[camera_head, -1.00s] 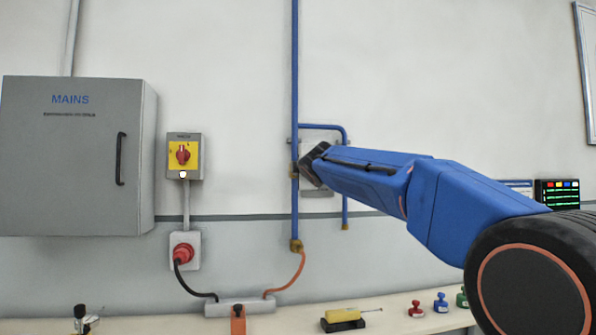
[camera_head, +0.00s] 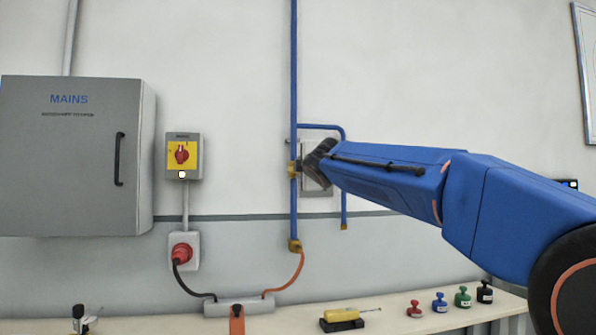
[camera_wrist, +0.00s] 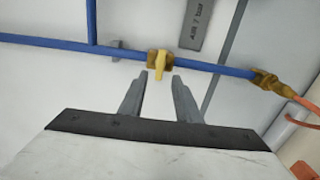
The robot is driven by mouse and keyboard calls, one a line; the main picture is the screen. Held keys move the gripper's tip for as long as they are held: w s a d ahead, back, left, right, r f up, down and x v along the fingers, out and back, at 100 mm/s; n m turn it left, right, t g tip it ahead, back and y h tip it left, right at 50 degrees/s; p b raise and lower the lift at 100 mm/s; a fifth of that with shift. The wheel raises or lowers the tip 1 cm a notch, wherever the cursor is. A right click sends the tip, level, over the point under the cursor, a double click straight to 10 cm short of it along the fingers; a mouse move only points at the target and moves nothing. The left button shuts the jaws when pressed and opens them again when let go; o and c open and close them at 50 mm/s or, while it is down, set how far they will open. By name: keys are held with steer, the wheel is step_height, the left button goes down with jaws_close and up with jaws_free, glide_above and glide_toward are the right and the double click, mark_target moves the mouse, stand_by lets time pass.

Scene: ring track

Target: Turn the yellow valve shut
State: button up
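The yellow valve (camera_head: 292,169) sits on the vertical blue pipe (camera_head: 294,90) on the wall. In the wrist view the valve (camera_wrist: 160,62) shows in the upper middle, with its small yellow handle pointing toward my gripper. My gripper (camera_wrist: 160,77) is open, its two grey fingers one on each side of the handle's near end. I see no finger touching it, and I cannot tell how deep the handle lies between them. In the head view my gripper (camera_head: 308,166) is just right of the valve, its fingertips hard to make out.
A thinner blue pipe (camera_head: 343,180) branches off to the right behind my arm. A grey plate (camera_head: 318,189) is behind my gripper. A red-knobbed switch (camera_head: 182,154) and grey MAINS cabinet (camera_head: 75,170) are at left.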

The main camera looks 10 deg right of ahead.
steer(key=s, duration=1.1)
steer(key=shift+s, duration=0.3)
steer(key=s+d+f+m+g+h, duration=0.1)
steer(key=s+d+f+m+g, duration=0.2)
steer(key=s+f+m, duration=0.7)
steer(key=s+d+f+n+g, duration=0.1)
steer(key=s+d+f+g, duration=0.4)
steer(key=f, duration=1.1)
steer(key=s+d+f+m+g+h, duration=0.15)
steer(key=s+f+m, duration=0.35)
steer(key=s+f, duration=0.65)
steer(key=s+a+f+m+g+y, duration=0.1)
steer(key=s+f+m+g, duration=0.1)
steer(key=s+f, duration=0.3)
steer(key=s+f+m+g+y, duration=0.1)
steer(key=s+f+m, duration=0.1)
steer(key=s+f, duration=0.4)
step_height(320, 180, down, 5)
steer(key=shift+s+a+f+g, duration=0.15)
steer(key=shift+a+f+g, duration=0.05)
steer(key=shift+a+g, duration=0.15)
steer(key=shift+y, duration=0.25)
